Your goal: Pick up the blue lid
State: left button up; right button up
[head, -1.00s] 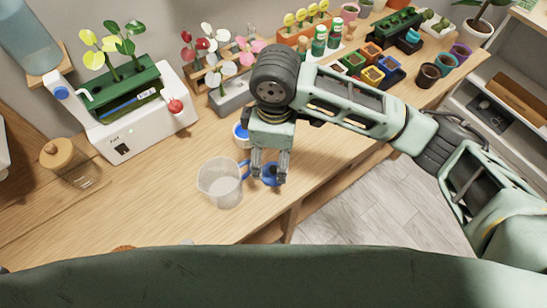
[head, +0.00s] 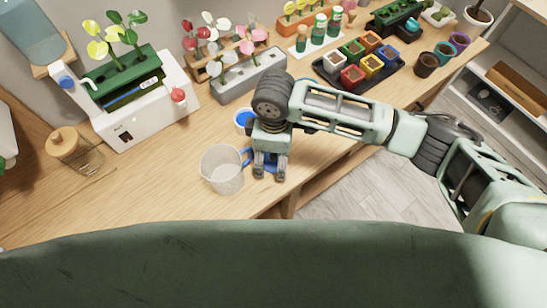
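The blue lid (head: 268,163) is low over or on the wooden table, right of the clear measuring jug with a blue handle. My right gripper (head: 269,174) points down over it, with its two fingers apart and blue showing between and behind them. The fingers hide much of the lid, so I cannot tell whether they touch it or whether it is lifted. My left gripper is out of view.
The measuring jug (head: 222,171) stands close left of my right gripper. A white planter machine (head: 140,105) and a glass jar (head: 75,152) are at the left. A grey flower holder (head: 250,75) and a tray of coloured pots (head: 336,83) are behind. The table's front edge is close.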

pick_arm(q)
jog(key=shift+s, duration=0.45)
pick_arm(e)
jog(key=c, duration=0.8)
jog(key=shift+r, duration=0.15)
